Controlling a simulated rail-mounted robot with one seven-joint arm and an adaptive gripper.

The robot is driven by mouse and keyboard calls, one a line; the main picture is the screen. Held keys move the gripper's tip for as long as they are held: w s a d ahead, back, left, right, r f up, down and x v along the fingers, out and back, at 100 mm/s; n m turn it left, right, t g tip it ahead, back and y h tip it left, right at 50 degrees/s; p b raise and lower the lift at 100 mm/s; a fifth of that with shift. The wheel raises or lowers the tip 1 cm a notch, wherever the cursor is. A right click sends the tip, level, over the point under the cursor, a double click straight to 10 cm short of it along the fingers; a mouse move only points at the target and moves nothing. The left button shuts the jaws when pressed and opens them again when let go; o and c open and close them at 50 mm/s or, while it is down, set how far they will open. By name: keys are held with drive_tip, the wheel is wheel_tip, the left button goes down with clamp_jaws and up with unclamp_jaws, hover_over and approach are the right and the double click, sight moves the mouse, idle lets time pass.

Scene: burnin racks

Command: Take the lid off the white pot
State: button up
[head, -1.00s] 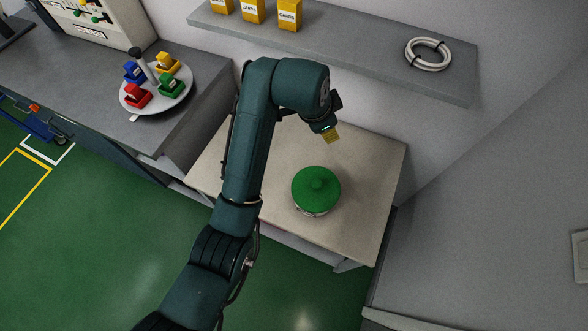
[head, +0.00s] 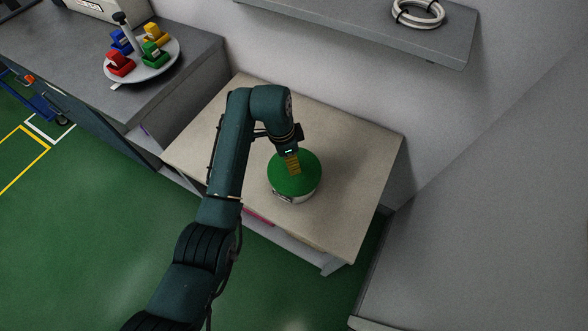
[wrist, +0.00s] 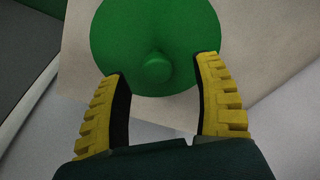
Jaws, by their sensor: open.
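The white pot (head: 296,199) stands upright on the beige table, with its green lid (head: 306,179) on top. In the wrist view the round green lid (wrist: 125,40) fills the upper middle, with a round green knob (wrist: 154,68) at its centre. My gripper (head: 294,170) hangs over the lid in the head view and hides the knob there. In the wrist view my gripper (wrist: 162,82) is open, with its yellow fingers apart. The knob shows between and just beyond the fingertips, with nothing held. I cannot tell whether a finger touches the lid.
The beige table (head: 350,160) is clear around the pot. A grey counter at the left bears a round tray (head: 165,70) with several coloured blocks. A grey shelf (head: 340,22) with a coiled white cable (head: 418,12) hangs on the wall behind.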

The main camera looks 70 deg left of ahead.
drive_tip(key=f, duration=0.3)
drive_tip(key=w+f+b, duration=0.1)
drive_tip(key=shift+d+f, duration=0.15)
drive_tip(key=shift+d, duration=0.15)
clamp_jaws()
